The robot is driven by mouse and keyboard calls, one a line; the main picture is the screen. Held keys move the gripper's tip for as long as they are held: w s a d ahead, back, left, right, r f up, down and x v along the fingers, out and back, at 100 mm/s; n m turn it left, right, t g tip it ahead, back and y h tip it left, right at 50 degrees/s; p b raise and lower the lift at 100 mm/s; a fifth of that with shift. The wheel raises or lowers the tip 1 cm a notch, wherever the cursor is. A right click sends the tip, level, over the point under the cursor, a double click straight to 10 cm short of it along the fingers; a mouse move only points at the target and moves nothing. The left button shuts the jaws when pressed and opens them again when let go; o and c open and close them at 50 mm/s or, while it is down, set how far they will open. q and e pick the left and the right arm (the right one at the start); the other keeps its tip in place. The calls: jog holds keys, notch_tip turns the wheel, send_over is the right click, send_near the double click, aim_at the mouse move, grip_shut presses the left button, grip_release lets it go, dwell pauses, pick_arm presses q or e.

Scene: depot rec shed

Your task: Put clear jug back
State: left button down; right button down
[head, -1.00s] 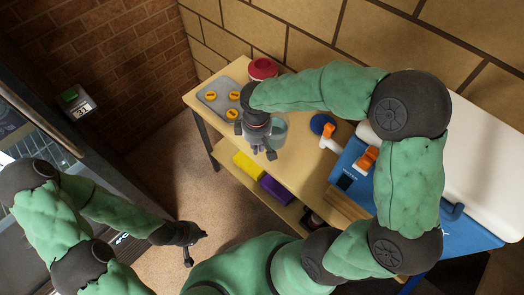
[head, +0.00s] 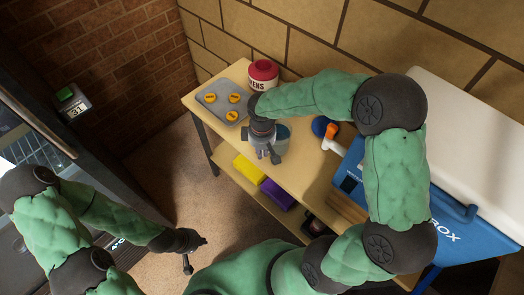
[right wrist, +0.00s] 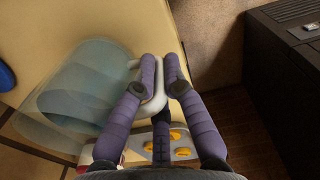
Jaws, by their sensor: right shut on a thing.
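The clear jug (head: 283,138) is see-through and bluish, at the front part of the wooden shelf unit's top (head: 310,172). It is partly hidden by my right gripper (head: 270,157) in the head view. In the right wrist view the jug (right wrist: 75,90) lies left of the fingers, and its pale handle (right wrist: 152,106) passes between them. My right gripper (right wrist: 163,70) is shut on this handle. I cannot tell whether the jug touches the top. My left gripper (head: 196,254) is empty, low at the left, away from the shelf, with its fingers apart.
A grey tray with several orange discs (head: 209,112) and a red-lidded tin (head: 262,75) stand at the top's far end. A blue disc (head: 320,126), an orange-and-white tap (head: 331,136) and a blue cool box (head: 352,172) are at right. Yellow (head: 248,169) and purple (head: 277,194) blocks lie on the lower shelf.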

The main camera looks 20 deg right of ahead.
jog(key=shift+f, duration=0.15)
jog(key=c, duration=1.3)
grip_release()
notch_tip(320, 180, up, 12)
jog(key=p, duration=0.4)
jog(key=shift+s, duration=0.1)
